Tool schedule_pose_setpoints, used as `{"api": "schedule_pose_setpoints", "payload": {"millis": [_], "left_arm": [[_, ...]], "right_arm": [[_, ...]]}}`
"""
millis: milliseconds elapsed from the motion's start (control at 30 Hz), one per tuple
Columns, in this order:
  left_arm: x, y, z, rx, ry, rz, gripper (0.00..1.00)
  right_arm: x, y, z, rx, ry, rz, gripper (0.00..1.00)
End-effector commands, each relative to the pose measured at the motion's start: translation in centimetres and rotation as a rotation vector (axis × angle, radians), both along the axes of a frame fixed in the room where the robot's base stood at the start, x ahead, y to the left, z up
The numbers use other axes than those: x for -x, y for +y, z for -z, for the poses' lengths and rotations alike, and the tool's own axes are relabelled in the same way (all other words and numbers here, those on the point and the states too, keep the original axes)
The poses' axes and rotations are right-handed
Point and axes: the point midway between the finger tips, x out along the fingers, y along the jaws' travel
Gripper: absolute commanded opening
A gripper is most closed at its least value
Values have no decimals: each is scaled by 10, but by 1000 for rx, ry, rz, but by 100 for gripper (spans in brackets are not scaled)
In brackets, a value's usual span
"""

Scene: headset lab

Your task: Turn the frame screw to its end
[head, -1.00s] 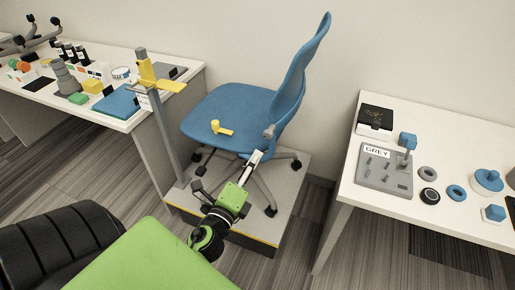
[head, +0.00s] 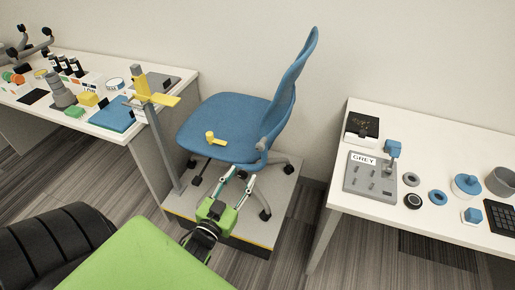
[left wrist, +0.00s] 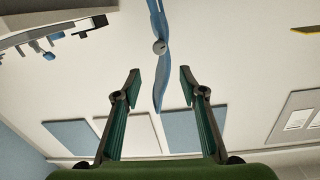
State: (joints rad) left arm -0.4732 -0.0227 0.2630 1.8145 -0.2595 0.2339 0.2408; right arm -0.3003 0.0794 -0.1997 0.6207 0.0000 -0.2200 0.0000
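The blue chair (head: 228,117) stands on a low platform, its backrest seen nearly edge-on. A small grey round piece, apparently the frame screw (head: 262,143), sits at the lower back of its frame; it also seems to show in the left wrist view as a round grey head (left wrist: 159,46) on the blue frame. My left gripper (head: 240,177) is open and empty below and in front of this part. In the left wrist view its two fingers (left wrist: 159,80) are spread, with the blue frame between them in the picture and the screw beyond the tips. My right gripper is not in view.
A yellow knobbed piece (head: 214,139) lies on the seat. A grey post with a yellow top (head: 141,88) stands left of the chair. Tables with parts flank it: left table (head: 110,133), right table (head: 350,205). The platform (head: 278,205) has a yellow-edged front.

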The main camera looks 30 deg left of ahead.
Motion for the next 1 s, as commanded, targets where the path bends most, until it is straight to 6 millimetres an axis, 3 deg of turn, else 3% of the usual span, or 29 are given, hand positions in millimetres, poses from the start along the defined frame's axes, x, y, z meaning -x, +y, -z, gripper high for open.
{"api": "schedule_pose_setpoints", "payload": {"millis": [600,800,1000], "left_arm": [[-107,20,-2,-6,0,0,38],[-123,23,-1,-6,1,0,38],[-127,23,-1,-6,1,0,38]], "right_arm": [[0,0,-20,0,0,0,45],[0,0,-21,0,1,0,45],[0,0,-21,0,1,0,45]]}}
